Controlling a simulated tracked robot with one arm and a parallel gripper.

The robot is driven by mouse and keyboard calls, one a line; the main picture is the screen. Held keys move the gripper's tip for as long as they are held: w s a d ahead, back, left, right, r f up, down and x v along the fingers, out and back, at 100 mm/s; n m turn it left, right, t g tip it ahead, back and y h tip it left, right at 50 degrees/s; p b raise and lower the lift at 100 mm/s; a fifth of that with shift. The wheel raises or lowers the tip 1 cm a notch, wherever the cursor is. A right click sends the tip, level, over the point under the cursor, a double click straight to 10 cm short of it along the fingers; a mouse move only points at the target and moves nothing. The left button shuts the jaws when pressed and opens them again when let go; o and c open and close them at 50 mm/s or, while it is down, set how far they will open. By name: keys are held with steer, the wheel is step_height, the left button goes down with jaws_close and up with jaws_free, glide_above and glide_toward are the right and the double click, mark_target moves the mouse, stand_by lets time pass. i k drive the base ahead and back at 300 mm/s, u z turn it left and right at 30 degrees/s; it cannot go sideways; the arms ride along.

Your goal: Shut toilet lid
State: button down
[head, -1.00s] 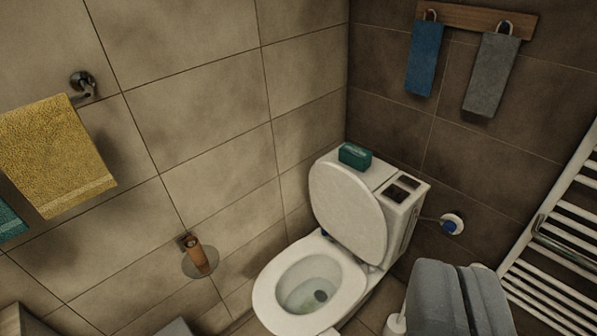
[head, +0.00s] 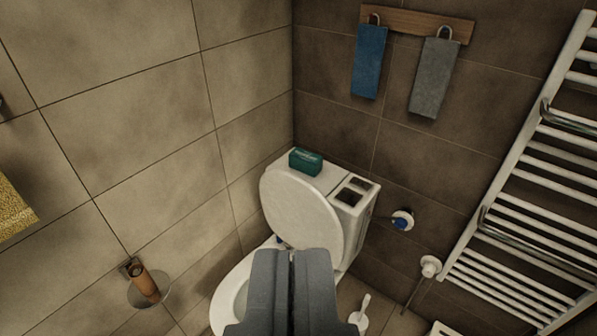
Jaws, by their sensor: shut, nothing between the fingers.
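The toilet lid (head: 300,212) is a pale oval that stands raised, leaning back against the white cistern (head: 333,177). The toilet bowl (head: 232,292) is open below it, and its right part is hidden behind my gripper. My gripper (head: 291,254) is grey and shut, with nothing between its fingers. In the picture its tips overlap the lower edge of the lid and the bowl; I cannot tell whether they touch.
A green box (head: 305,162) sits on the cistern. A white towel radiator (head: 530,205) stands at the right. A toilet brush (head: 359,315) is on the floor right of my gripper. A brown roll on a holder (head: 143,281) is on the left wall. Blue (head: 369,61) and grey (head: 434,77) towels hang behind.

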mark_target(297, 211)
steer(key=i, duration=0.85)
steer(key=z, duration=0.1)
